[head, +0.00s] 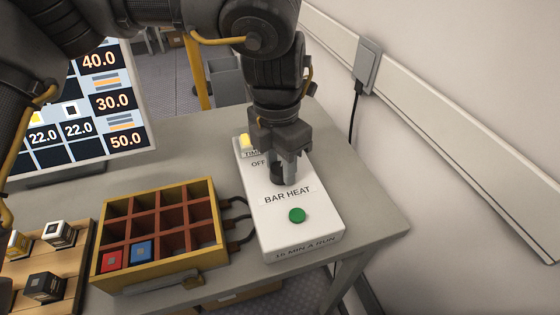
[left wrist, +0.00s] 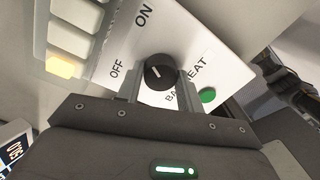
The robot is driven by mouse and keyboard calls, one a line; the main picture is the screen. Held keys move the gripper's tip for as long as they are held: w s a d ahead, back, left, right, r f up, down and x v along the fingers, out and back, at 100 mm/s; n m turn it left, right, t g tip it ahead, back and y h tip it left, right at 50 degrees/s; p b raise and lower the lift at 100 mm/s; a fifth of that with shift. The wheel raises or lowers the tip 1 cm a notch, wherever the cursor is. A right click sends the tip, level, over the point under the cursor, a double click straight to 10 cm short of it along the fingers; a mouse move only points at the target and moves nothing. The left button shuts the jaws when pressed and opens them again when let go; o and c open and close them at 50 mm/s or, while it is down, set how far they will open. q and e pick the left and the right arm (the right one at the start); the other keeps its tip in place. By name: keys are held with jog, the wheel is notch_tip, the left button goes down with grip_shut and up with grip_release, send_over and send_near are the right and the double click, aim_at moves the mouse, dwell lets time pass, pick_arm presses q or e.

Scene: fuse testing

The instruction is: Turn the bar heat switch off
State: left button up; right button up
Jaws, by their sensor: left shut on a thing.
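The bar heat switch is a black round knob (left wrist: 160,72) on a white box (head: 300,235) labelled BAR HEAT. In the left wrist view, OFF is printed to the knob's left and ON above it. A short white mark on the knob points roughly toward the OFF side. My left gripper (head: 289,172) reaches down from above and is shut on the knob, one finger on each side; its fingers also show in the left wrist view (left wrist: 158,88). In the head view the gripper partly hides the knob and the ON label. I do not see my right gripper.
A green button (head: 297,215) and a yellow lamp (head: 245,141) are on the box. A yellow-rimmed compartment tray (head: 150,283) stands left of it, joined by dark cables. A wooden block rack (head: 70,240) and a screen (head: 110,95) are further left. The wall is right.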

pick_arm(q)
jog(key=shift+n, duration=0.3)
jog(key=n, duration=0.4)
jog(key=shift+n, duration=0.4)
jog(key=n, duration=0.3)
jog(key=shift+n, duration=1.7)
jog(key=o, duration=1)
